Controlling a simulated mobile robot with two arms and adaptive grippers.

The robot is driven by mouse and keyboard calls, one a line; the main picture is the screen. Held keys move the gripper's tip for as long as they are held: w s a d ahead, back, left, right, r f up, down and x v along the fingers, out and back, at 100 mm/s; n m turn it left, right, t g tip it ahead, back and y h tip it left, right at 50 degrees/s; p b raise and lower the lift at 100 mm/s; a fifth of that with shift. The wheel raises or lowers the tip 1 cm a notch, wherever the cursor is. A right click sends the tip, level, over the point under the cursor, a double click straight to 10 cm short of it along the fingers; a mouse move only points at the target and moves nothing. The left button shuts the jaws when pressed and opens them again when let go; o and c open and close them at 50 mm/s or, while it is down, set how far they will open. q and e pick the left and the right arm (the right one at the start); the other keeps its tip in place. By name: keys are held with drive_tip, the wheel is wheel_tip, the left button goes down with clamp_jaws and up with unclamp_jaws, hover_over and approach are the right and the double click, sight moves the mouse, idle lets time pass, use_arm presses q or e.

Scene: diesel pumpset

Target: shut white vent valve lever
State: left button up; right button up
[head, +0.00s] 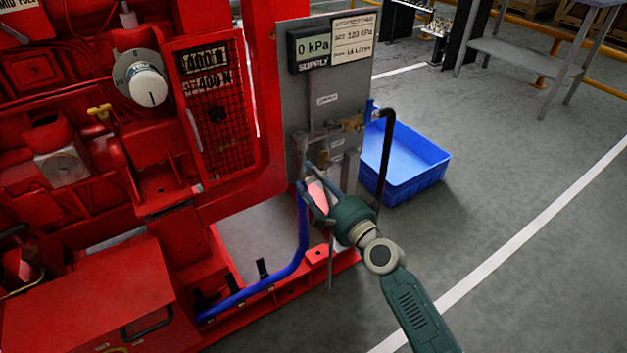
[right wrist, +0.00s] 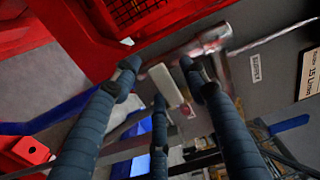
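The white vent valve lever (right wrist: 165,86) shows in the right wrist view as a short pale bar, close to a pipe on the grey panel. My right gripper (right wrist: 160,76) has its dark fingers spread around the bar, with visible gaps; I cannot tell whether any finger touches it. In the head view my right gripper (head: 316,196) is at the lower part of the grey gauge panel (head: 298,98), in front of its pipework. The lever cannot be made out there, behind or among the fingers. My left gripper is not in view.
The red pumpset (head: 100,285) fills the left. A blue crate (head: 420,180) stands on the floor behind.

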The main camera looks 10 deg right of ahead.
drive_tip(key=v, duration=1.2)
